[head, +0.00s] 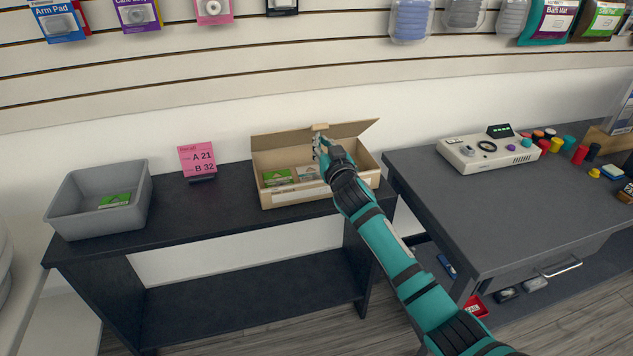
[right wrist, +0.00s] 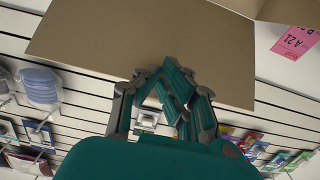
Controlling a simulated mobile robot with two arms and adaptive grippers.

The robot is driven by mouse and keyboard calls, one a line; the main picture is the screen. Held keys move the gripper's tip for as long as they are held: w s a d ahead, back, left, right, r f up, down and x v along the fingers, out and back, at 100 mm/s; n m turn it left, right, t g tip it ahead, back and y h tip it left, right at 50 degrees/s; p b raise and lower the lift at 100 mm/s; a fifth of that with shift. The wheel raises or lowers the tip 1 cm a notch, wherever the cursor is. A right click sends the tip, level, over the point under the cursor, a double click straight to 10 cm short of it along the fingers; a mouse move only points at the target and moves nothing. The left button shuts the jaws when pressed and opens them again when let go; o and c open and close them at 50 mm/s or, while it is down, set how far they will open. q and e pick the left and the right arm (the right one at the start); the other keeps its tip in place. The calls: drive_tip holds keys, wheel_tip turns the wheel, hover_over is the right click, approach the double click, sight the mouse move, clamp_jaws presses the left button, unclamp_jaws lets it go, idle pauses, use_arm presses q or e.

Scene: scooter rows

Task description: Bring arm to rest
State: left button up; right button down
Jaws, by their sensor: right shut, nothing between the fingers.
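My right arm reaches in from the lower right of the head view. Its gripper (head: 320,145) is over the open cardboard box (head: 300,195), near the raised back flap. In the right wrist view the gripper (right wrist: 178,95) is shut and empty, with a cardboard flap (right wrist: 130,40) of the box behind its fingers. The box holds a green packet (head: 277,176) and a paler packet (head: 307,173); the arm hides part of the box's right side. My left gripper is not in view.
A grey bin (head: 75,222) with a green packet (head: 115,201) stands left on the dark shelf table (head: 220,210). A pink card (head: 197,158) stands between bin and box. At right, a desk (head: 480,205) carries a beige device (head: 487,153) and several coloured items. Slatwall goods hang behind.

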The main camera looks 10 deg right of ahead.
sight(316, 125)
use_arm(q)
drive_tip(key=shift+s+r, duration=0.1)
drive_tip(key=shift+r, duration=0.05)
use_arm(e)
drive_tip(key=shift+w+r, duration=0.35)
drive_tip(key=shift+w, duration=0.15)
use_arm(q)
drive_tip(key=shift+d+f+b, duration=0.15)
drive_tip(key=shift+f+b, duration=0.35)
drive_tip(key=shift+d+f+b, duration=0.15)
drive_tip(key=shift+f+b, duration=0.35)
use_arm(e)
drive_tip(key=shift+w+a+r, duration=0.1)
drive_tip(key=shift+w+r, duration=0.1)
drive_tip(key=shift+w, duration=0.6)
drive_tip(key=shift+w+d+r, duration=0.1)
drive_tip(key=shift+w+r, duration=0.05)
drive_tip(key=shift+w, duration=0.65)
drive_tip(key=shift+w+a+r, duration=0.1)
drive_tip(key=shift+w+r, duration=0.1)
drive_tip(key=shift+w, duration=0.75)
